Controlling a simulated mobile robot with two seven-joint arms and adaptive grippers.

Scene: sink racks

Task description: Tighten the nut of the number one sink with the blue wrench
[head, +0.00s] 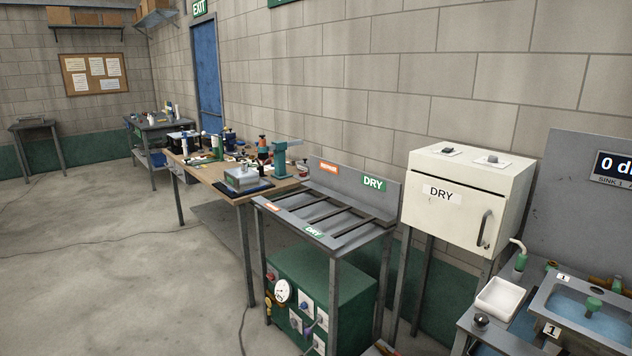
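The number one sink (575,331) is at the lower right of the head view, cut by the picture edge. It is a grey-framed basin with blue water and labels reading 1. A green fitting (593,305) stands in the water. A pale curved pipe (518,245) with a green lower part (520,263) is at its back left. I cannot make out which part is the nut. I cannot make out a blue wrench. Neither of my grippers is in view.
A white tray (499,298) sits left of the sink. Further left are a cream DRY cabinet (465,195), a metal slatted rack (330,222) above a green gauge unit (318,285), and a cluttered wooden bench (240,183). The concrete floor (110,260) at left is open, with a cable across it.

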